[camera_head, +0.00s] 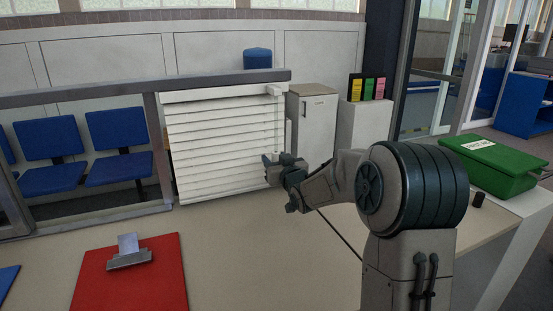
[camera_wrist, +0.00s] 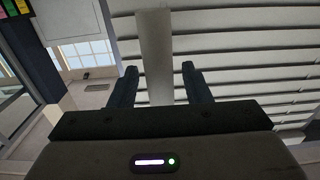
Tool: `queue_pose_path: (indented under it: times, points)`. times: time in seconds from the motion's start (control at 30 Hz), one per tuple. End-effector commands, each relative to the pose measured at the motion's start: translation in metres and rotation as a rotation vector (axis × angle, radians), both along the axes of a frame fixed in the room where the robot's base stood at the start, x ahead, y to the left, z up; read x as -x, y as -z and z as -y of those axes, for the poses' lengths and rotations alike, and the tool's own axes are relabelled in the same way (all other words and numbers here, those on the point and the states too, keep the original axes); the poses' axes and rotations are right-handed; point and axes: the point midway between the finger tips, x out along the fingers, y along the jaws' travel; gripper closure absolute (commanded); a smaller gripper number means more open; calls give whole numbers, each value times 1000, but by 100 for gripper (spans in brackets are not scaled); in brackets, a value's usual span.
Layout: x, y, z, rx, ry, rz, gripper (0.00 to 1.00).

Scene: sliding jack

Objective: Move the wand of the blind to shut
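The white blind (camera_head: 222,140) hangs at the back of the table, with gaps showing between its slats. Its slats also fill the right of the wrist view (camera_wrist: 250,50). The wand (camera_head: 279,122) hangs near the blind's right edge, and its lower part is hard to make out behind my gripper. In the wrist view the wand (camera_wrist: 155,50) is a pale bar running down between my two dark fingers. My gripper (camera_head: 270,162) is at the blind's lower right. Its fingers (camera_wrist: 160,82) are apart; I cannot tell whether either touches the wand.
A red clipboard (camera_head: 130,280) lies at the front left of the table. A green box (camera_head: 492,165) stands at the right. A grey frame rail (camera_head: 60,97) runs behind the table, with blue chairs (camera_head: 115,130) beyond. A white cabinet (camera_head: 313,125) stands right of the blind.

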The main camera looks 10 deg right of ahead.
Motion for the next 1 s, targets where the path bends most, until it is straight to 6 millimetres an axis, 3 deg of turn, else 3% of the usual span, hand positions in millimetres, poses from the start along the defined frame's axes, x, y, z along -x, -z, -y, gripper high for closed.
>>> queue_pose_path:
  times: [0.37,1.0]
  points:
    - [9,-3,2,1,1,6,57]
    - [120,-3,24,1,1,4,57]
